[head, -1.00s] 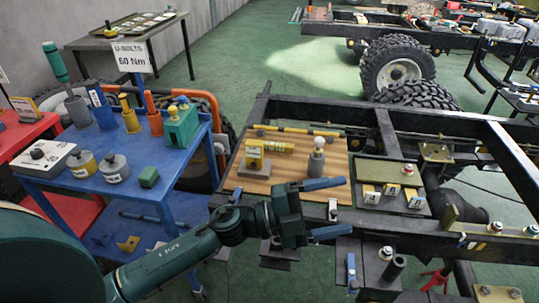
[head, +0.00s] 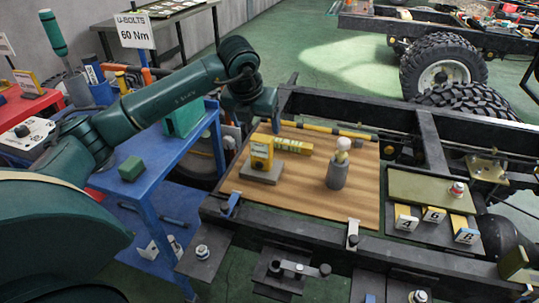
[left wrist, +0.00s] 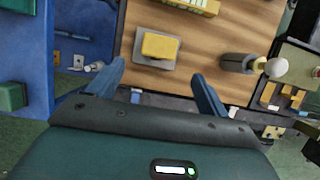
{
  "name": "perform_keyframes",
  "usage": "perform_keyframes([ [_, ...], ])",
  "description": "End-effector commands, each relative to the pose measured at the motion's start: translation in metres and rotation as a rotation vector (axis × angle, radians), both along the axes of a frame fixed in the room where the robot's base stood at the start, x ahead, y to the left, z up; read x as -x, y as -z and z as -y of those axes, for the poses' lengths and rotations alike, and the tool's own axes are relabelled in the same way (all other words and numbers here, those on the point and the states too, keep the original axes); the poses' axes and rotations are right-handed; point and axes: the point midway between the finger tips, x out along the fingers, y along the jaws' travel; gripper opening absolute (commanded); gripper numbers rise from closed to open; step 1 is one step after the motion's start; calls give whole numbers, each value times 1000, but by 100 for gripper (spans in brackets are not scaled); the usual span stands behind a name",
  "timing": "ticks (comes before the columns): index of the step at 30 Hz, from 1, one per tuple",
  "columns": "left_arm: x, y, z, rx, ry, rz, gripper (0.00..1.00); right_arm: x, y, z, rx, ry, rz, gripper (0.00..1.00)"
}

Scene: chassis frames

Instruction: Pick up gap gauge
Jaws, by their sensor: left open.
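A small yellow gauge with a pale face (head: 262,150) stands on a grey block (head: 262,173) on the wooden board; I take it for the gap gauge. In the left wrist view the yellow gauge (left wrist: 160,46) lies ahead of my fingers and between their lines, apart from them. My left gripper (left wrist: 160,84) is open and empty. In the head view my left gripper (head: 254,108) hangs behind and above the gauge, its fingertips not clearly seen. My right gripper is not in view.
A yellow level (head: 292,145) lies behind the gauge. A grey cylinder with a pale knob (head: 338,172) stands to the right. Numbered yellow-and-white blocks (head: 434,217) sit in a tray. A blue cart (head: 150,190) is at left. The board's front right (head: 320,208) is bare.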

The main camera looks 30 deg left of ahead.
Motion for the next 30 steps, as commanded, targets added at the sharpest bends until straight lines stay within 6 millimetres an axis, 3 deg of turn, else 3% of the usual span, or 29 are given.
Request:
perform_keyframes([
  [12,-25,64,-6,3,1,-3,78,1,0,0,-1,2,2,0],
  [19,-30,79,-8,1,2,-4,78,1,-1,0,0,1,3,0],
  [25,-39,108,-11,2,3,-4,78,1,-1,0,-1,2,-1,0],
  [30,-45,120,-13,2,3,-1,78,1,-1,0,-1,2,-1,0],
])
